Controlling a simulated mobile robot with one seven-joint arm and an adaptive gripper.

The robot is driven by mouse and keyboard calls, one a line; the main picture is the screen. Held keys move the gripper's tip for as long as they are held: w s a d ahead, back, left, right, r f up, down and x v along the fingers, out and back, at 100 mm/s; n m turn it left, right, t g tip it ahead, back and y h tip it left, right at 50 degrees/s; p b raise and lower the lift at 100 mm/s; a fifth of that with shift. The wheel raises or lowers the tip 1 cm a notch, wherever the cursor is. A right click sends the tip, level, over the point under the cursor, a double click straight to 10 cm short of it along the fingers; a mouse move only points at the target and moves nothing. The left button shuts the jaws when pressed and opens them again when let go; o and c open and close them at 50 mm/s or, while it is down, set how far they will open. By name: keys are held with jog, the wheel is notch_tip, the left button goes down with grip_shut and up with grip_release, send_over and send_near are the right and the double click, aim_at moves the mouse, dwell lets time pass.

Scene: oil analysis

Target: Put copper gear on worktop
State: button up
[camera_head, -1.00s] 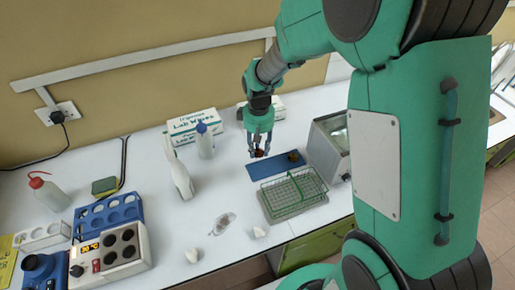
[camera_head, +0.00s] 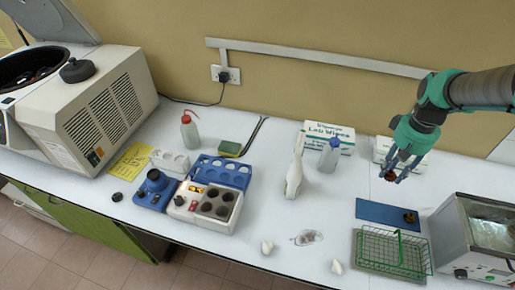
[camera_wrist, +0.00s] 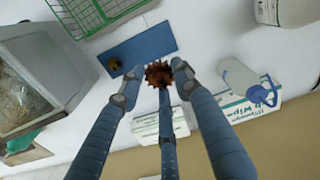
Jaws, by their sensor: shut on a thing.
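My gripper (camera_head: 398,170) is shut on a dark copper-coloured gear (camera_head: 390,175), held in the air over the back of the white worktop (camera_head: 255,215). In the wrist view the toothed copper gear (camera_wrist: 158,74) sits between the fingertips of my gripper (camera_wrist: 155,80). A blue mat (camera_head: 374,211) lies on the worktop below and in front of the gripper. A second, brass-coloured gear (camera_head: 409,218) rests on the right end of that mat; it also shows in the wrist view (camera_wrist: 114,64).
A green wire basket (camera_head: 375,262) and a metal bath (camera_head: 450,225) stand near the mat. Wipes boxes (camera_head: 345,133), a bottle (camera_head: 329,157) and a white spray bottle (camera_head: 294,177) stand left of the gripper. A centrifuge (camera_head: 110,105) is far left. The worktop left of the mat is mostly clear.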

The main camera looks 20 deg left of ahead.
aim_at(391, 172)
notch_tip(391, 172, up, 7)
jog(key=shift+r, duration=0.2)
jog(key=w+a+r+n+p, duration=0.1)
jog(key=w+a+n+p, duration=0.25)
jog(key=a, duration=0.65)
jog(key=w+a+n+p, duration=0.3)
jog(key=w+a, duration=0.2)
jog(key=a, duration=0.4)
jog(key=w+a+r+n+p, duration=0.1)
jog(key=w+a+n+p, duration=0.3)
jog(key=a, duration=0.6)
jog(key=a+f+n+p, duration=0.2)
jog(key=a+n+p, duration=0.2)
jog(key=a, duration=1.1)
jog(key=f, duration=2.3)
jog(key=shift+s+d+f, duration=0.1)
jog(key=shift+s+d, duration=0.1)
jog(key=shift+s, duration=0.2)
jog(key=shift+w+a+f, duration=0.25)
jog(key=shift+w+a, duration=1.05)
jog(key=shift+w, duration=1)
jog(key=shift+w+a+f, duration=0.25)
jog(key=shift+w+a, duration=1.1)
jog(key=shift+w, duration=1)
jog(key=shift+w+a+f, duration=0.25)
jog(key=shift+w+a, duration=1.05)
jog(key=shift+w, duration=1)
